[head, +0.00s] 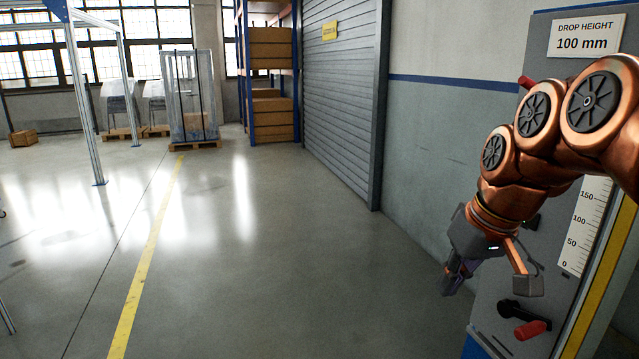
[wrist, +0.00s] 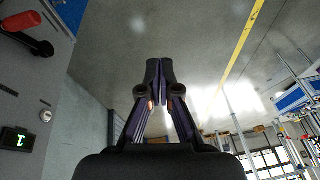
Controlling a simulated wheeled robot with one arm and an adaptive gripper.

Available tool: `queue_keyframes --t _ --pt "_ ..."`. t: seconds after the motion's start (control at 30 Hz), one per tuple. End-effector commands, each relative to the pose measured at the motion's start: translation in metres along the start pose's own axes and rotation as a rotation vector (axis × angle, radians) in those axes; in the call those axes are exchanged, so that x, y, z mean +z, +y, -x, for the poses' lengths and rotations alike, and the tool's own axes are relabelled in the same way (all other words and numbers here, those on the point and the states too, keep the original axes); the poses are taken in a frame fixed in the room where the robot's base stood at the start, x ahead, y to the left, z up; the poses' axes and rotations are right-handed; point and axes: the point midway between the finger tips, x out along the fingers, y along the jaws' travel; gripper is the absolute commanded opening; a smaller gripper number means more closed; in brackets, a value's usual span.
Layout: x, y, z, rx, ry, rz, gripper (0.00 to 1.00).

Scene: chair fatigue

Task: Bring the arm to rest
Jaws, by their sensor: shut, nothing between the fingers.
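My copper-coloured arm (head: 537,115) reaches in from the right edge of the head view, bent downward in front of a grey machine panel. My gripper (head: 455,279) hangs at its end, pointing down over the floor, to the left of the panel's lower part. In the wrist view the two dark fingers of my gripper (wrist: 162,85) meet at their tips with nothing between them. The gripper appears clear of the panel and the floor.
The grey panel (head: 508,263) carries a scale (head: 584,228), a "DROP HEIGHT 100 mm" sign (head: 586,36) and a black lever with a red handle (head: 532,329) below my gripper. A roller shutter (head: 342,90) and shelving (head: 270,90) stand behind. The floor (head: 235,250) left is open.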

Motion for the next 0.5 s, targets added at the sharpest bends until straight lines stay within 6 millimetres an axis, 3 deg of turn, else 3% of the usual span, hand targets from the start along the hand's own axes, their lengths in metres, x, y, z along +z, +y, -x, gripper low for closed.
queue_keyframes --t 0.2,0.5 --pt "0.065 -0.018 -0.054 0.012 -0.152 -0.064 0.00" --pt "0.166 -0.033 -0.111 0.059 -0.343 -0.148 0.00"
